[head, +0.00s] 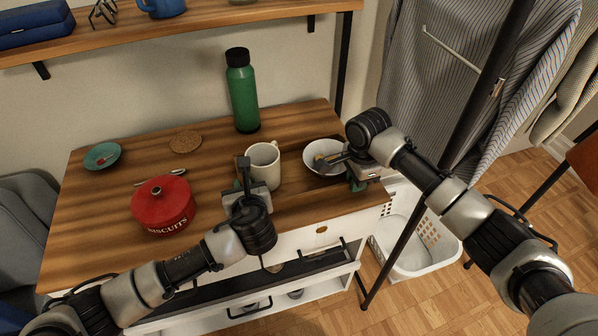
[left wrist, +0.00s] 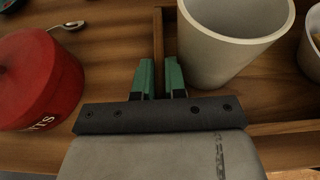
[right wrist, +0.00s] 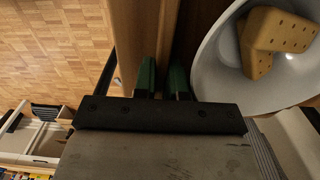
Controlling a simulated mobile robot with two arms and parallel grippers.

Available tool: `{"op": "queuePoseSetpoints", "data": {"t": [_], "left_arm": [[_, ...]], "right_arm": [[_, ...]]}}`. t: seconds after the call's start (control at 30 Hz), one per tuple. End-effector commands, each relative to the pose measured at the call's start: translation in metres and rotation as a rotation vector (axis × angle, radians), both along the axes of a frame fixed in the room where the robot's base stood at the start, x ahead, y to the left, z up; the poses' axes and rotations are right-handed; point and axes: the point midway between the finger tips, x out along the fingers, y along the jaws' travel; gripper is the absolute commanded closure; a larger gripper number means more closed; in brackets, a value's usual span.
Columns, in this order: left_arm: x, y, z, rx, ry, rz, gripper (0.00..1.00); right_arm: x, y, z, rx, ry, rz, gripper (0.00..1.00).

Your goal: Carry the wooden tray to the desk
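The wooden tray (head: 297,187) is on the wooden cabinet top, its brown close to the wood below. A cream mug (head: 263,165) and a white bowl (head: 322,148) stand in it. My left gripper (head: 243,187) is at the tray's left wall; in the left wrist view its green fingers (left wrist: 160,80) close on that wall (left wrist: 158,35), beside the mug (left wrist: 232,40). My right gripper (head: 357,181) is at the right wall; in the right wrist view its fingers (right wrist: 162,80) close on that wall (right wrist: 168,30), beside the bowl (right wrist: 212,70). A yellow holed piece (right wrist: 272,40) lies in the bowl.
A red biscuit tin (head: 163,205), a spoon, a cork coaster (head: 185,142), a teal dish (head: 102,156) and a green bottle (head: 242,92) share the cabinet top. A white basket (head: 420,248) and a dark rack pole stand at the right. A shelf hangs above.

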Motion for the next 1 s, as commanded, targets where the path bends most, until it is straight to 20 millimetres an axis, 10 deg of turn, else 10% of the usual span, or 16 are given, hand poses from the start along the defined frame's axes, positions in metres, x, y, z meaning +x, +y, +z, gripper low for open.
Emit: {"op": "queuePoseSetpoints", "data": {"t": [1.0], "left_arm": [[0.0, -0.001, 0.05, 0.0, -0.003, -0.002, 1.0]], "right_arm": [[0.001, 0.0, 0.051, 0.002, -0.003, -0.001, 1.0]]}}
